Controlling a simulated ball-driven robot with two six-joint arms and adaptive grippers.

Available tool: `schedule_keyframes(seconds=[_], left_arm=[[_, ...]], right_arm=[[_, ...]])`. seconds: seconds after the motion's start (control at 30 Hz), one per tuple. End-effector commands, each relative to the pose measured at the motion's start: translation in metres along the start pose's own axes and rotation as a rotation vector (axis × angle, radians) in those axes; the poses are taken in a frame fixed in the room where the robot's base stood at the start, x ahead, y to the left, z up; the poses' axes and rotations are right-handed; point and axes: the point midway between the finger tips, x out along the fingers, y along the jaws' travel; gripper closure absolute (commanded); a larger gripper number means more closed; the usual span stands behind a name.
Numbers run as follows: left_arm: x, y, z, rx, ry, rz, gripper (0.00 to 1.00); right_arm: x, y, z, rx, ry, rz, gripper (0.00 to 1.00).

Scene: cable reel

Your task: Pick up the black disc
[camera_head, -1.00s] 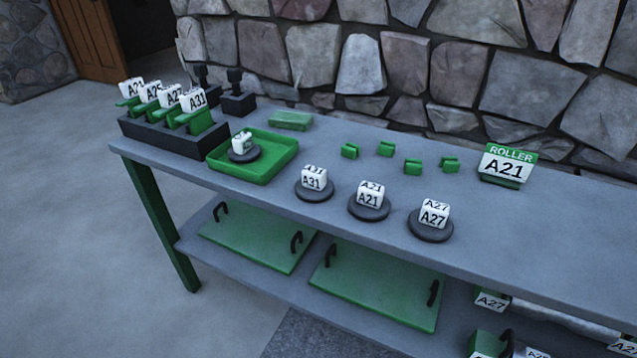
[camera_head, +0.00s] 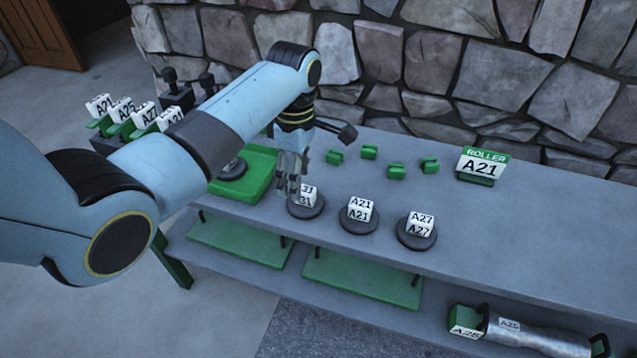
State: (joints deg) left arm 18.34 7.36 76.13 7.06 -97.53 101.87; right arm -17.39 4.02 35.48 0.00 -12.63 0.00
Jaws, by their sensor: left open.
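Three black discs, each with a white labelled block on top, stand in a row on the grey table: the A31 disc (camera_head: 307,213), the A21 disc (camera_head: 359,226) and the A27 disc (camera_head: 417,241). A fourth black disc (camera_head: 233,170) lies in the green tray, partly hidden behind my arm. My left gripper (camera_head: 289,190) points down, open and empty, at the left side of the A31 disc. Its fingers cover part of the A31 block (camera_head: 309,197); I cannot tell if they touch it. My right gripper is not in view.
The green tray (camera_head: 262,190) is left of the discs. Several small green blocks (camera_head: 396,172) and a green "ROLLER A21" sign (camera_head: 482,166) stand behind them. A dark rack (camera_head: 105,146) with labelled pieces is at the far left. The right tabletop (camera_head: 560,225) is clear.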

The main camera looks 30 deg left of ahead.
Motion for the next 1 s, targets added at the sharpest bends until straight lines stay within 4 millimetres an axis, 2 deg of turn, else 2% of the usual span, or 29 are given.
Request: schedule_keyframes(seconds=[0.03,0.07,0.17,0.4,0.63,0.9,1.0], left_arm=[[-0.019,0.011,0.002,0.000,-0.004,0.024,0.44],[-0.025,0.016,0.003,0.000,-0.006,0.034,0.44],[-0.030,0.025,0.005,0.000,-0.010,0.051,0.44],[0.010,0.029,0.005,0.001,-0.011,0.052,0.44],[0.030,0.031,0.005,0.002,-0.011,0.053,0.44],[0.069,0.037,0.003,0.002,-0.011,0.053,0.44],[0.073,0.038,0.003,0.002,-0.010,0.054,0.44]], right_arm=[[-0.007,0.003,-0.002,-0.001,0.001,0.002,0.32],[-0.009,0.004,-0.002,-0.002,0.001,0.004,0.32],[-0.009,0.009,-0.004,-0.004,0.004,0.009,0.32],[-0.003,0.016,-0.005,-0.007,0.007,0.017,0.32],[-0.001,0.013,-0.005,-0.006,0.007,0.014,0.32],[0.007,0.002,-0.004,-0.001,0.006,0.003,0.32],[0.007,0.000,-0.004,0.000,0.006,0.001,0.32]])
